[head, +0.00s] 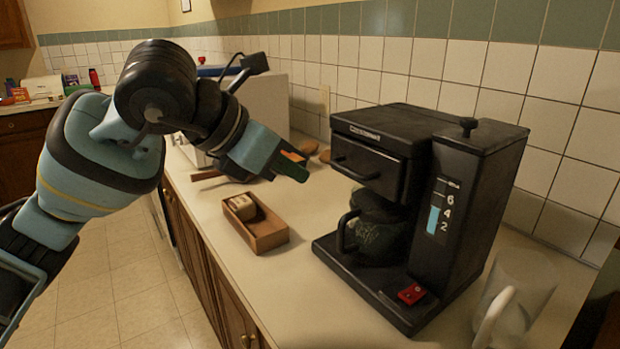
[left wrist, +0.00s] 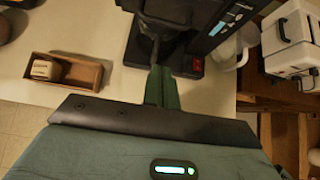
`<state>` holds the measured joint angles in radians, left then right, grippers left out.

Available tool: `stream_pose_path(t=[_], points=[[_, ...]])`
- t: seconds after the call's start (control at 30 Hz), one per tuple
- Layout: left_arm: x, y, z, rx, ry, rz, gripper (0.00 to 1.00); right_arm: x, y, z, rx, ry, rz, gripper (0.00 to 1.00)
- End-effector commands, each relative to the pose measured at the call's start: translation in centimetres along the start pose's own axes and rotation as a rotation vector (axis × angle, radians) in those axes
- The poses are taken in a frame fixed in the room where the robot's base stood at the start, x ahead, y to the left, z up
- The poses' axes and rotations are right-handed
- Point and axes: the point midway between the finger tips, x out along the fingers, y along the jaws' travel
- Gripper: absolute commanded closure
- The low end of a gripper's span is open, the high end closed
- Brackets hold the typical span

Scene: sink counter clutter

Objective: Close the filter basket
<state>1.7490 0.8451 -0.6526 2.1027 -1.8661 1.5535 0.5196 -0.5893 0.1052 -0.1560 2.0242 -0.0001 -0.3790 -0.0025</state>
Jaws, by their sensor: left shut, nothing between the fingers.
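The black coffee maker (head: 470,190) stands upright on the counter, and part of it shows at the top of the left wrist view (left wrist: 185,62). Its filter basket (head: 372,165) is the black front under the top, with a bar handle; I cannot tell how far it sticks out. A dark carafe (head: 378,235) sits below the basket. My left gripper (head: 300,172) is left of the basket, apart from it, with its green fingers shut and empty. The fingers also show in the left wrist view (left wrist: 162,85). My right gripper is out of sight.
A small wooden box (head: 262,238) holding a pale block lies on the counter left of the coffee maker. A clear mug (head: 515,300) stands at the right. A white appliance (head: 265,105) is behind my left arm. The counter front is free.

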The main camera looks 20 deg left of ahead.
Motion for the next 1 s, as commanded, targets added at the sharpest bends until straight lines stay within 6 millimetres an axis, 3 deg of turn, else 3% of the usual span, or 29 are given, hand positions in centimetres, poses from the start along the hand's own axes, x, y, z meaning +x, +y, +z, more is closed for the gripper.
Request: stream_pose_path(t=[0.2,0.4,1.0], points=[[-4.0,0.0,0.0,0.000,0.000,0.003,1.00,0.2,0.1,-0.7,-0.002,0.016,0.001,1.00],[-5.8,0.0,0.0,-0.001,0.003,0.000,1.00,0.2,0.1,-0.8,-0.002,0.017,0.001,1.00],[-6.2,0.0,-0.1,-0.001,0.003,0.000,1.00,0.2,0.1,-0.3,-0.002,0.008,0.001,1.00]])
